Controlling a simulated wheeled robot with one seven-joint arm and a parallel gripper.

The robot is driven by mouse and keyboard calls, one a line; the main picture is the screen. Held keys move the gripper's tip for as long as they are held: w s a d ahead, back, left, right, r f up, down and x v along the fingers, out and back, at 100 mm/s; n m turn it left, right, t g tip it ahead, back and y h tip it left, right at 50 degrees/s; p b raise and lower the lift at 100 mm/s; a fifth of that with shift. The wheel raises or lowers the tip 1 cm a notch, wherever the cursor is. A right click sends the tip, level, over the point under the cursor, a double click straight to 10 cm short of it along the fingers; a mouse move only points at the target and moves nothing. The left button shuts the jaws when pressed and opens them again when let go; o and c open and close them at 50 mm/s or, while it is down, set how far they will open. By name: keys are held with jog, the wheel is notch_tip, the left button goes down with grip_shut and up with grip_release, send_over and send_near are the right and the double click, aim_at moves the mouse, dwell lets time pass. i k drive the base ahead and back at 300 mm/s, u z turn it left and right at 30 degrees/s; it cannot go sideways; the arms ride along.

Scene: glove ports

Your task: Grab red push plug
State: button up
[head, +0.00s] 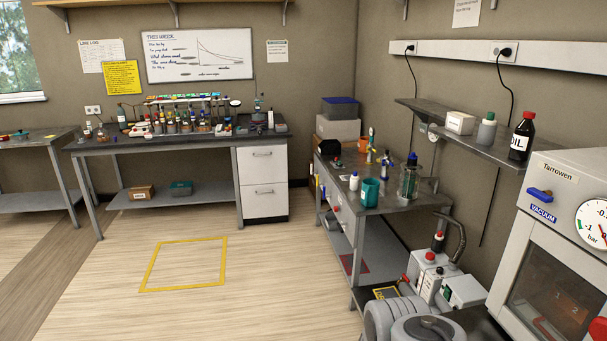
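A small red part (598,328) shows at the bottom right edge, in front of the vacuum chamber door (545,285); the frame edge cuts it off. It may be the red push plug, but I cannot tell. Other small red parts sit on the grey pump unit (418,272), among them a red cap (438,236) and a red piece (404,279) at its left. They are too small to identify. My gripper is not in view.
The vacuum chamber (575,170) has a blue handle (541,195) and a round gauge (593,224). A side bench (385,205) holds a teal cup (370,192) and glassware. A shelf (465,140) carries bottles. The floor (250,265) is clear, with a yellow taped square.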

aim_at(430, 256)
jog(key=u, duration=0.05)
jog(key=i, duration=2.05)
jog(key=z, duration=0.05)
